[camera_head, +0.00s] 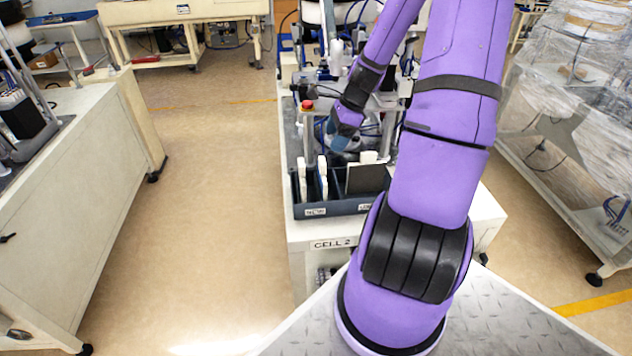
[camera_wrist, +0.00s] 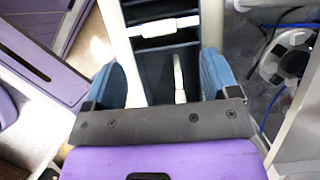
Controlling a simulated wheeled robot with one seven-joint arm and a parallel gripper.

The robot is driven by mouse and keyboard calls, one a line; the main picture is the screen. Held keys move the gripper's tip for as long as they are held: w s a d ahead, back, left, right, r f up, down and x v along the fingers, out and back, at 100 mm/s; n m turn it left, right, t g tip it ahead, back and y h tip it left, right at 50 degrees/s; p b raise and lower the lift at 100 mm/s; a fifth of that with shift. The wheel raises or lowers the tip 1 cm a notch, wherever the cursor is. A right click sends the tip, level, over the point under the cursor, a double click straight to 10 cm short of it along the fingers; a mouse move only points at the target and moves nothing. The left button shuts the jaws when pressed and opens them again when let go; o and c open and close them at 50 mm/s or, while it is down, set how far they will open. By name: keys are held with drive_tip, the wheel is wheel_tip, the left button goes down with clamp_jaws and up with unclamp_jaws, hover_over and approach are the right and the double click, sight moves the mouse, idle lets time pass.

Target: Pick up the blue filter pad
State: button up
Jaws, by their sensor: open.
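I cannot make out a blue filter pad for certain in either view. A dark blue divided tray (camera_head: 335,208) stands on the bench and holds white upright pads (camera_head: 322,178) and a dark flat pad (camera_head: 366,179). My gripper (camera_head: 343,136) is above the back of the tray in the head view. In the wrist view my gripper (camera_wrist: 163,72) has its two blue fingers wide apart with nothing between them. Beyond them show the dark tray (camera_wrist: 152,72), a thin white pad (camera_wrist: 179,78) and a white piece lying across a compartment (camera_wrist: 166,27).
The tray is on a white bench labelled CELL 2 (camera_head: 332,244). A red button (camera_head: 307,104) and machine posts stand close to my gripper. Benches flank the floor at left, and a plastic-wrapped rack (camera_head: 560,110) stands at right. Open floor (camera_head: 215,190) lies left of the bench.

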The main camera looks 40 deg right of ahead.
sight(323, 160)
drive_tip(key=shift+x, duration=4.65)
drive_tip(key=shift+s, duration=0.15)
drive_tip(key=c, duration=1.2)
drive_tip(key=shift+c, duration=0.2)
drive_tip(key=shift+r, duration=0.15)
